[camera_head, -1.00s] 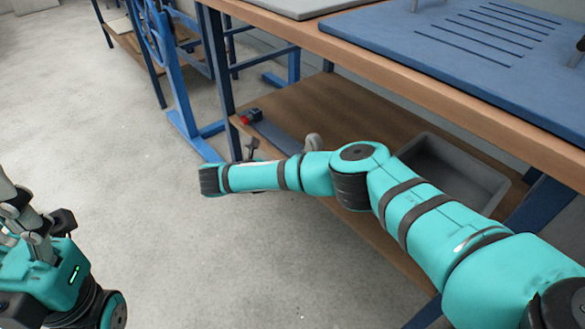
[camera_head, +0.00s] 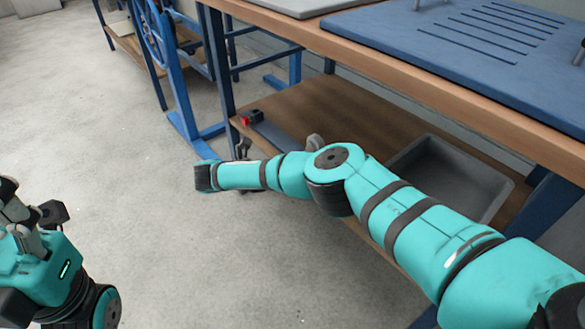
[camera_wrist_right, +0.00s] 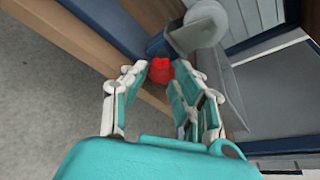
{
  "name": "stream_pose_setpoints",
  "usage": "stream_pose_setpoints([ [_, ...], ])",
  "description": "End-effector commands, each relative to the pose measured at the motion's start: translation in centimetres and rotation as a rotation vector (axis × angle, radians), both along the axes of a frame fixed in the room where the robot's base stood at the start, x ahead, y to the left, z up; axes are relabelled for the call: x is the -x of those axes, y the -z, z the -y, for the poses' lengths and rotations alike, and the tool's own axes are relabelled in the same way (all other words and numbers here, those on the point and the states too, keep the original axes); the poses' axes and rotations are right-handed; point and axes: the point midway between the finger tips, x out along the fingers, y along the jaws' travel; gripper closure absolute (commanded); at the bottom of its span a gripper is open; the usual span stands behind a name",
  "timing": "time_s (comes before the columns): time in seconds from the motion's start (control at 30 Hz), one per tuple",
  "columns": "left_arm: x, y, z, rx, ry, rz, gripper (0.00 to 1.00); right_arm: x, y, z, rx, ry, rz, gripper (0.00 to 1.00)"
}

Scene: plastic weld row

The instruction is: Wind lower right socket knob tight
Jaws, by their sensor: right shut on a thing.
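A small red knob (camera_wrist_right: 161,71) sits on a dark blue block (camera_wrist_right: 158,46) in the right wrist view. My right gripper (camera_wrist_right: 160,76) is shut on it, one finger on each side. In the head view the red knob (camera_head: 246,119) and blue block (camera_head: 256,116) are at the left end of the lower shelf. My right arm reaches there from the right, and its gripper (camera_head: 243,149) is small and mostly hidden behind my arm. My left gripper (camera_head: 18,212) is at the left edge, cut off, well away from the shelf; its opening cannot be told.
The wooden lower shelf (camera_head: 310,98) lies under the bench top, framed by blue legs. A grey tray (camera_head: 440,180) stands on it at the right. A blue slotted plate (camera_head: 470,45) lies on the bench top above. The floor at left is clear.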

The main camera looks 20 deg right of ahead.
Motion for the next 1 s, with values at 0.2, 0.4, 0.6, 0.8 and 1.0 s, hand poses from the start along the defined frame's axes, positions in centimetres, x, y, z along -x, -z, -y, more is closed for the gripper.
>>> stream_pose_setpoints([
  [0.2, -0.02, 0.01, 0.0, 0.0, 0.0, 0.0, 0.5, 0.06, 0.13, -0.02, -0.002, 0.0, -0.002, 0.63],
  [0.4, -0.13, 0.06, 0.02, -0.001, 0.0, -0.003, 0.5, 0.03, 0.09, -0.03, -0.001, 0.0, 0.0, 0.5],
  [0.6, -0.18, -0.01, -0.03, 0.004, -0.001, -0.001, 0.5, 0.01, 0.06, -0.02, -0.001, 0.0, 0.0, 0.5],
  [0.8, -0.14, 0.01, -0.01, 0.002, -0.001, -0.001, 0.5, 0.01, 0.04, -0.01, -0.002, 0.0, 0.002, 0.5],
  [1.0, -0.11, -0.45, 0.01, 0.0, 0.0, -0.002, 0.5, 0.1, -0.07, 0.11, -0.031, 0.0, 0.075, 0.5],
])
